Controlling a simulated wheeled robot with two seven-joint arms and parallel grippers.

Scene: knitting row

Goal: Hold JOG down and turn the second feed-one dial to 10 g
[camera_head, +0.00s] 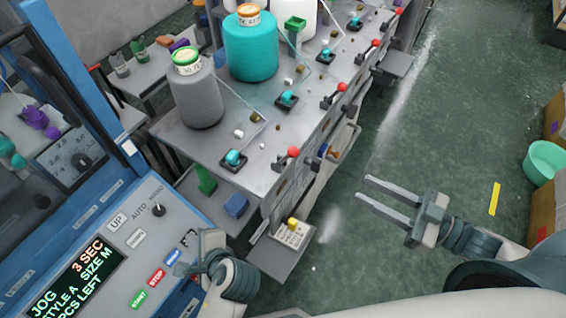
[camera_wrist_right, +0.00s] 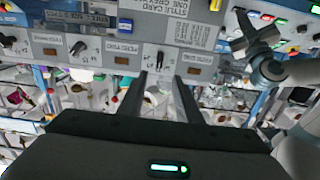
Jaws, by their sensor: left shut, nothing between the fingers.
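The blue control panel at the lower left of the head view has a display (camera_head: 75,275) reading "JOG 3 SEC". A blue button (camera_head: 172,257), its lettering too small to read, sits beside red STOP (camera_head: 156,278) and green START (camera_head: 139,299). My left gripper (camera_head: 182,269) is shut with its tips at the blue button; I cannot tell whether they press it. My right gripper (camera_head: 362,195) is open and empty over the floor.
A grey machine table (camera_head: 165,130) carries a grey yarn cone (camera_head: 196,100), a teal cone (camera_head: 250,50) and several red-knobbed levers (camera_head: 293,152). Green floor (camera_head: 420,120) is open at right.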

